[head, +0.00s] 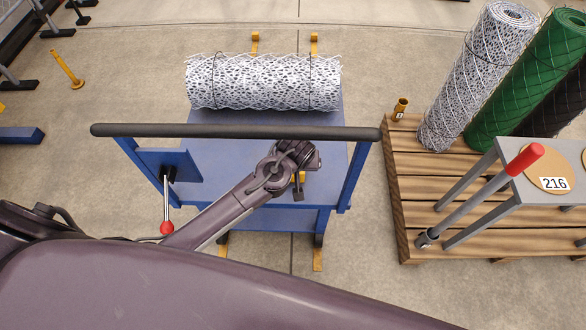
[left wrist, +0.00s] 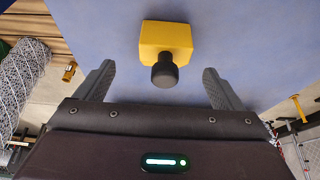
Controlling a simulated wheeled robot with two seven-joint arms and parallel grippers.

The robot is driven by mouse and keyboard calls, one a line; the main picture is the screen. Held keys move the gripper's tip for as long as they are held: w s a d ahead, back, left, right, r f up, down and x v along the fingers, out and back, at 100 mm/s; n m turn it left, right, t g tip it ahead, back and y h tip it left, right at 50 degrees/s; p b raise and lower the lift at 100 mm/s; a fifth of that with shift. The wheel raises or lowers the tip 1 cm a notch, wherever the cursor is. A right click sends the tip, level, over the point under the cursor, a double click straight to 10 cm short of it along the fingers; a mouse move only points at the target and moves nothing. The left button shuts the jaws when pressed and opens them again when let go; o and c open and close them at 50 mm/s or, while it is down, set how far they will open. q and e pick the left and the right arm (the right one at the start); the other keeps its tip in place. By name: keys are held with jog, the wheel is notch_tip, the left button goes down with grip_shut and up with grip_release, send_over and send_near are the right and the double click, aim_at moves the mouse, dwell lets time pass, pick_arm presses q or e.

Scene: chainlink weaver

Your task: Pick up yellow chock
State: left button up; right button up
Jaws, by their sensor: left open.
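The yellow chock (left wrist: 166,40) lies on the blue cart deck (left wrist: 240,25), with a black knob (left wrist: 164,72) facing my gripper in the left wrist view. In the head view only a small yellow part of the chock (head: 300,177) shows beside my left gripper (head: 298,188). In the left wrist view my left gripper (left wrist: 158,90) is open and empty. Its two fingers stand apart on either side of the knob's line, and the chock's body lies just beyond the fingertips. My right gripper is not in view.
A dark handle bar (head: 235,131) crosses the near side of the cart. A rolled chain-link mesh (head: 263,82) lies at the deck's far end. A lever with a red ball (head: 166,227) hangs at the left. A wooden pallet (head: 425,190) with rolls and a grey stand (head: 510,190) are at the right.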

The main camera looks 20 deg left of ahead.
pick_arm(q)
jog(key=x, duration=0.7)
jog(key=shift+w+a+f+b, duration=0.15)
jog(key=shift+w+a+b, duration=0.2)
jog(key=shift+a, duration=0.1)
jog(key=c, duration=1.3)
